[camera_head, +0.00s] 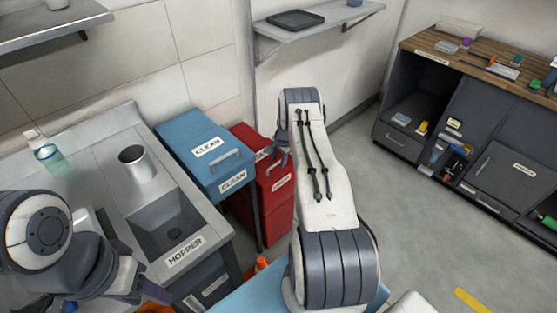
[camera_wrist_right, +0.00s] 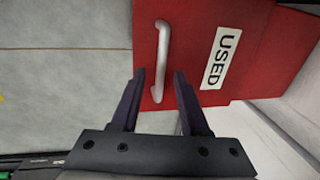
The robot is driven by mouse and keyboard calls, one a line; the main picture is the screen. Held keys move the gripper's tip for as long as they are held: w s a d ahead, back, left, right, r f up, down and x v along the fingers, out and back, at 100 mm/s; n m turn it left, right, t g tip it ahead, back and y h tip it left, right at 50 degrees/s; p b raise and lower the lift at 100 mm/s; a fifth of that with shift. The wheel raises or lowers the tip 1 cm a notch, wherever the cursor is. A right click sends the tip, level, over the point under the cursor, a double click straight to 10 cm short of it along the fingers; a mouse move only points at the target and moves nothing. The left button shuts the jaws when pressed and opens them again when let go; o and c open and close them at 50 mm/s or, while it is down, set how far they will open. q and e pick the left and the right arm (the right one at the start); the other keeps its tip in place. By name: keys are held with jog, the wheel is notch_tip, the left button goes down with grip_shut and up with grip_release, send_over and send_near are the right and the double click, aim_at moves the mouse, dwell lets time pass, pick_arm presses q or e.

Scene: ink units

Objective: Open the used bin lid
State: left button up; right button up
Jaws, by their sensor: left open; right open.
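The used bin (camera_head: 277,205) is red and stands right of the blue clean bin. Its lid (camera_head: 246,135) looks down flat, and my right arm hides part of it. In the right wrist view, a red face (camera_wrist_right: 190,30) bears a USED label (camera_wrist_right: 221,58) and a pale bar handle (camera_wrist_right: 162,50). My right gripper (camera_wrist_right: 159,76) is open, with the lower handle between its fingertips in that picture; I cannot tell if they touch it. In the head view this gripper (camera_head: 281,152) is at the bin's top. My left gripper (camera_head: 112,298) is open and empty at the lower left.
The blue clean bin (camera_head: 205,150) stands close on the left of the used bin. The hopper sink counter (camera_head: 190,203) holds a metal cup (camera_head: 137,165) and a bottle (camera_head: 43,150). A wall shelf (camera_head: 320,22) is above.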

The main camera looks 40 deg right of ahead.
grip_shut()
dwell(1.5)
